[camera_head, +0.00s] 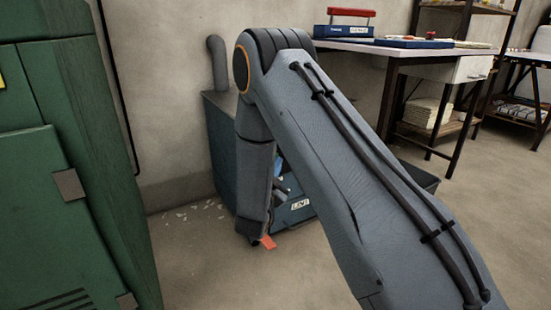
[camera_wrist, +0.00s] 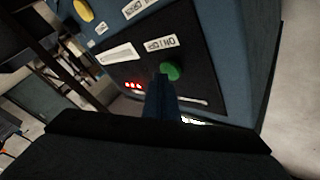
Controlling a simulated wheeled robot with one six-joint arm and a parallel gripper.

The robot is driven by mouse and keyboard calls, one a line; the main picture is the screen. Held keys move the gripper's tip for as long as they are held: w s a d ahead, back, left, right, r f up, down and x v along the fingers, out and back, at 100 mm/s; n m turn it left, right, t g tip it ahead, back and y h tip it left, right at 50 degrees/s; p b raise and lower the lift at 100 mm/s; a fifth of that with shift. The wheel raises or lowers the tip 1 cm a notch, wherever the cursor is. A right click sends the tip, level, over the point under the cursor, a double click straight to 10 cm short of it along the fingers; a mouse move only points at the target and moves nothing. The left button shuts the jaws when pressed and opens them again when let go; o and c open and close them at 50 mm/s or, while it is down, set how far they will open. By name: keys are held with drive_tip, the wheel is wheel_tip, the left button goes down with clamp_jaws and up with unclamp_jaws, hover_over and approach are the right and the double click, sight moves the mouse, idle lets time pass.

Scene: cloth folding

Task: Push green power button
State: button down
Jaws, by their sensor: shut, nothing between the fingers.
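The green power button (camera_wrist: 173,71) sits on a dark control panel (camera_wrist: 125,68) of a blue machine, in the wrist view. White labels with on/off lettering and small red lights are on the same panel. My gripper (camera_wrist: 163,80) is shut and empty. Its tip shows just left of and below the button in the wrist view; I cannot tell whether it touches. In the head view the blue machine (camera_head: 222,130) stands against the wall behind my arm. My arm hides the button and most of the panel there.
A green cabinet (camera_head: 60,170) stands close on the left. A dark bin (camera_head: 418,178) is partly behind my arm. The floor (camera_head: 500,220) at the right is clear.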

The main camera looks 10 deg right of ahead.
drive_tip(key=shift+s, duration=0.2)
drive_tip(key=shift+s+d+p, duration=0.3)
drive_tip(key=shift+s+p, duration=0.3)
drive_tip(key=shift+s, duration=0.3)
drive_tip(key=shift+s+d+p, duration=0.35)
drive_tip(key=shift+s+p, duration=0.2)
drive_tip(key=shift+s, duration=0.4)
drive_tip(key=shift+s+d+p, duration=0.3)
drive_tip(key=shift+s+p, duration=0.3)
drive_tip(key=shift+s, duration=0.3)
